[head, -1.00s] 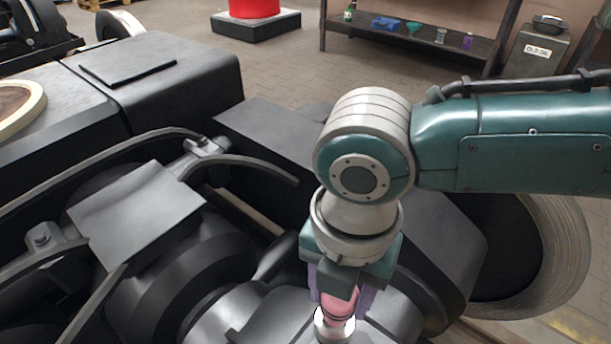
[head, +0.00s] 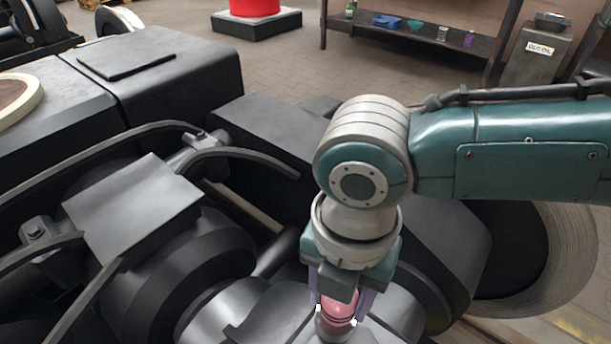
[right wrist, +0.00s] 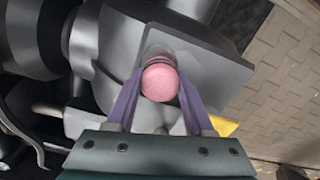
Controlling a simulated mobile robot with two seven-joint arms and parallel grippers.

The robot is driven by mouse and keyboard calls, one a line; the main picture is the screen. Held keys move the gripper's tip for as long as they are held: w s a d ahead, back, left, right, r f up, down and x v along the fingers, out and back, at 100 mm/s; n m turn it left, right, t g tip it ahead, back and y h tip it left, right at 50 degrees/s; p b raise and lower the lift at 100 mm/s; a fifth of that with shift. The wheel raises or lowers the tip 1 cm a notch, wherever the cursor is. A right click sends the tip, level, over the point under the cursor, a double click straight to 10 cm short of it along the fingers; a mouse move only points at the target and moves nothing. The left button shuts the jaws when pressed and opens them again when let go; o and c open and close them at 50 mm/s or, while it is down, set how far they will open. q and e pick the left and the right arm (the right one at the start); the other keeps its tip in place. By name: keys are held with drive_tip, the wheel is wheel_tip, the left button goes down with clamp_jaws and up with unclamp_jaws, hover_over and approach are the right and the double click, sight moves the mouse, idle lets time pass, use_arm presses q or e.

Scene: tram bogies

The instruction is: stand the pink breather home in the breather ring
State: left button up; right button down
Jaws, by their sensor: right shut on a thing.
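The pink breather (head: 338,307) is between the two purple fingers of my right gripper (head: 336,313), which is shut on it. It points down over the grey housing, low in the middle of the head view. In the right wrist view, the round pink end of the breather (right wrist: 160,82) faces the camera between the fingers (right wrist: 159,88). A grey, rimmed round part (right wrist: 157,52) shows just beyond it, probably the breather ring. The breather hides most of this part, and I cannot tell how deep it sits there. My left gripper is out of view.
Black curved bars (head: 110,140) and a flat-topped box (head: 130,210) lie left of the gripper. A large wheel (head: 560,265) stands at the right. A shelf with small items (head: 420,38) and an oil bin (head: 533,55) are far behind.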

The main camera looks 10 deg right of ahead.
drive_tip(key=shift+f+b, duration=0.6)
drive_tip(key=shift+f, duration=0.2)
drive_tip(key=shift+c, duration=1)
unclamp_jaws()
wheel_tip(320, 180, up, 9)
drive_tip(key=p, duration=0.4)
drive_tip(key=shift+r, duration=0.5)
